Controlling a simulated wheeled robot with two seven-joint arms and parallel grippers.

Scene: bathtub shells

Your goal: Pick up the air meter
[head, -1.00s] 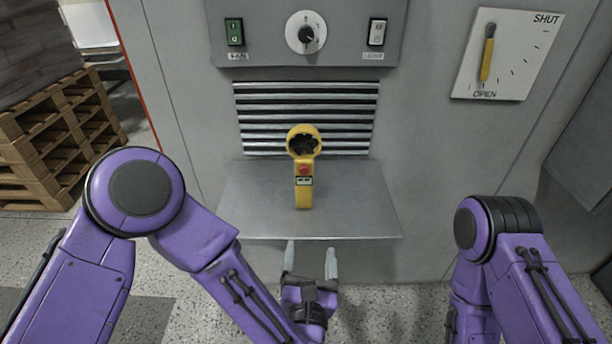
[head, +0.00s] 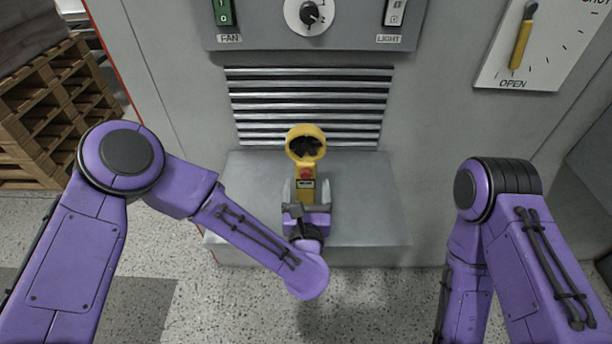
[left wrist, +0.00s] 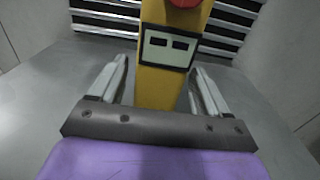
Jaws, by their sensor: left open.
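The yellow air meter (head: 305,145) stands upright on the grey metal shelf (head: 245,205). It has a round open ring at the top, a red button and a small display. My left gripper (head: 306,186) is open, with one finger on each side of the meter's lower body. In the left wrist view the air meter (left wrist: 160,85) stands between the two open fingers (left wrist: 155,85), with gaps showing on both sides. The meter's foot is hidden behind the gripper. My right arm shows at the right, but its gripper is out of view.
A slatted vent (head: 308,105) is in the wall behind the meter. Above it is a control panel (head: 355,35) with a knob and switches. A lever plate (head: 550,45) is at the upper right. Wooden pallets (head: 55,105) stand at the left. The shelf's sides are bare.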

